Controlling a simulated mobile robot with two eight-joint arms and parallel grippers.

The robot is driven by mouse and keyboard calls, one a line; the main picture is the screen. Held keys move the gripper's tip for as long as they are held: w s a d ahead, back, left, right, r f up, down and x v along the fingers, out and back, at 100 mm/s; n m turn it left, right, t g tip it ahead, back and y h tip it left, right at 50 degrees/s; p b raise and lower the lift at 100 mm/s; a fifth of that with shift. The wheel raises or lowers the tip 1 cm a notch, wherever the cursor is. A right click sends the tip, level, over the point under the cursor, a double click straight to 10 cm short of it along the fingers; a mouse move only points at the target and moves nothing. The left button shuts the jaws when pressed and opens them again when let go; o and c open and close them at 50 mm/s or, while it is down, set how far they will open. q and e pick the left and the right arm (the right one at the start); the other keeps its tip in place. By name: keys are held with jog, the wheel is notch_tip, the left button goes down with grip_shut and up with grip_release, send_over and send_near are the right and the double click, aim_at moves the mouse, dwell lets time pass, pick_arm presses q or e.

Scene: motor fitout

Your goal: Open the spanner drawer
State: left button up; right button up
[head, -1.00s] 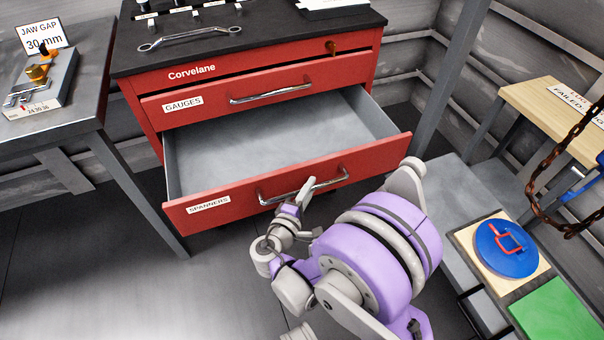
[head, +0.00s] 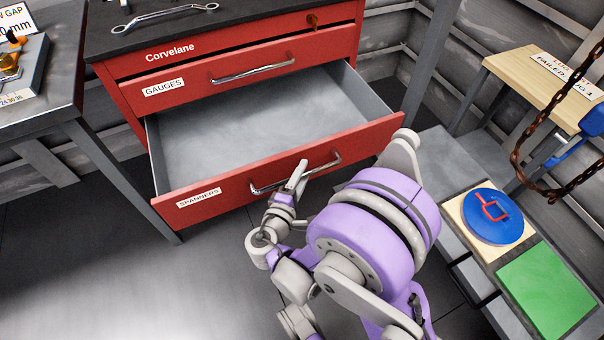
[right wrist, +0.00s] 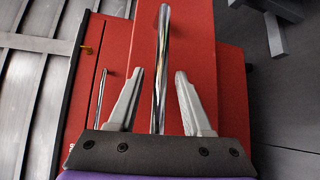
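The spanner drawer (head: 290,170) has a red front with a "SPANNERS" label and is pulled well out of the red cabinet. Its grey inside (head: 240,125) looks empty. Its chrome bar handle (head: 325,165) also shows in the right wrist view (right wrist: 162,30). My left gripper is in neither view.
The gauges drawer (head: 215,80) above is shut. A spanner (head: 165,14) lies on the black cabinet top. A grey bench (head: 50,110) stands at left. At right are a wooden table (head: 530,85), a hanging chain (head: 520,155), a blue disc (head: 490,218) and a green panel (head: 547,290).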

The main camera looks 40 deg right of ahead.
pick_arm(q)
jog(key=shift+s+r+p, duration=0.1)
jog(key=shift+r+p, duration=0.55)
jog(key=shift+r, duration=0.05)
pick_arm(e)
jog(key=v, duration=1)
jog(key=shift+s+a, duration=0.2)
jog(key=shift+a, duration=0.15)
jog(key=s+d+f+m+g+y, duration=0.3)
jog(key=s+f+g+y, duration=0.15)
jog(key=y, duration=0.25)
jog(key=s+a+r+m+y, duration=0.2)
jog(key=s+a+m+y, duration=0.3)
jog(key=a+y, duration=0.15)
pick_arm(q)
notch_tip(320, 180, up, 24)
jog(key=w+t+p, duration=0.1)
jog(key=p, duration=2)
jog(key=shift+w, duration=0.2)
pick_arm(e)
notch_tip(320, 180, up, 24)
jog(key=w+t, duration=0.1)
jog(key=shift+d+r, duration=0.15)
jog(key=shift+d, duration=0.1)
